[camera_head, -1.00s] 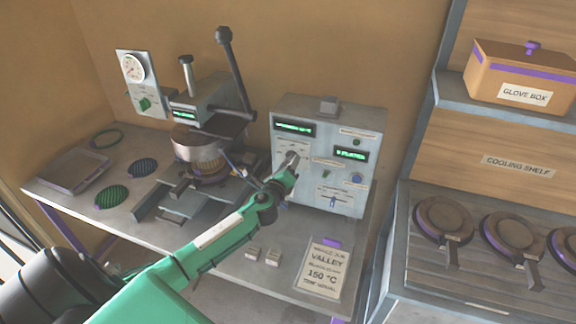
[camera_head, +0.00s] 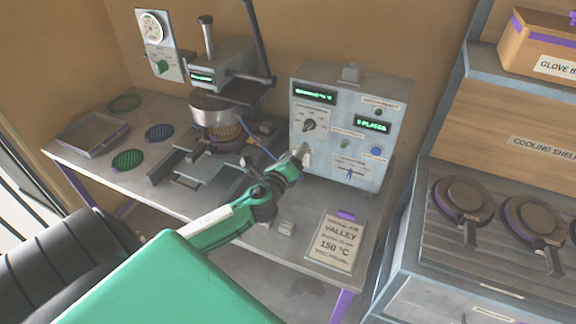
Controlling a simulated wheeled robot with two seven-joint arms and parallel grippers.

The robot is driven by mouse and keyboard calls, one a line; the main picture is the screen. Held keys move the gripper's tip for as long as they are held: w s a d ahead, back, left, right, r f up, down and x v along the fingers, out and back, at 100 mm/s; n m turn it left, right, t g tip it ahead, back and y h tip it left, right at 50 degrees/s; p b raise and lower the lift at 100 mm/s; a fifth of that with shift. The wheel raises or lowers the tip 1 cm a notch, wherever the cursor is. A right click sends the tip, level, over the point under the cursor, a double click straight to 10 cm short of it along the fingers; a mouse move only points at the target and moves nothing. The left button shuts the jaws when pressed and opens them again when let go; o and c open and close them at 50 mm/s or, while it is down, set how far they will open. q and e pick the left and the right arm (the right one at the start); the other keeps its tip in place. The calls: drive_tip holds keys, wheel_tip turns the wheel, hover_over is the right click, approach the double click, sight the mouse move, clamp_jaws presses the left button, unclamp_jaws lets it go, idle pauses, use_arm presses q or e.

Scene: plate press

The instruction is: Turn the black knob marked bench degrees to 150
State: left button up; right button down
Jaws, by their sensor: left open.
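The black knob (camera_head: 309,125) sits on a pale dial plate at the upper left of the grey control box (camera_head: 362,90), fully visible. Its marking and setting are too small to read. Above it a dark display (camera_head: 315,95) shows green characters I cannot read clearly. My left gripper (camera_head: 304,154) is open, below the knob and in front of the box's lower left, apart from the knob. My right gripper is not in view. A job card (camera_head: 334,243) on the bench reads VALLEY and 150 °C.
A press (camera_head: 212,108) with a tall lever stands left of the box, and a gauge panel (camera_head: 158,45) is behind it. A blue button (camera_head: 376,151), a slider (camera_head: 349,174) and a plates display (camera_head: 373,124) share the box front. A shelf with round moulds (camera_head: 461,200) stands at right.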

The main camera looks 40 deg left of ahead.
use_arm(q)
drive_tip(key=shift+b+v, duration=0.35)
drive_tip(key=shift+v, duration=1.5)
drive_tip(key=s+d+f+n+g+h, duration=0.2)
drive_tip(key=s+d+f+n+g, duration=0.3)
drive_tip(key=s+n, duration=0.3)
drive_tip(key=s+d+f+n+g+h, duration=0.1)
drive_tip(key=s+d+f+n+g, duration=0.3)
drive_tip(key=s+d+n, duration=0.45)
drive_tip(key=s+d+f+n+g+h, duration=0.25)
drive_tip(key=s+f+n+g, duration=0.3)
drive_tip(key=s, duration=0.55)
wheel_tip(320, 180, down, 29)
drive_tip(key=s+a+f+g, duration=0.1)
drive_tip(key=s+f, duration=0.9)
drive_tip(key=s+a+f+g+y, duration=0.1)
drive_tip(key=s+a+f, duration=0.1)
drive_tip(key=s+f, duration=0.8)
drive_tip(key=shift+a, duration=0.25)
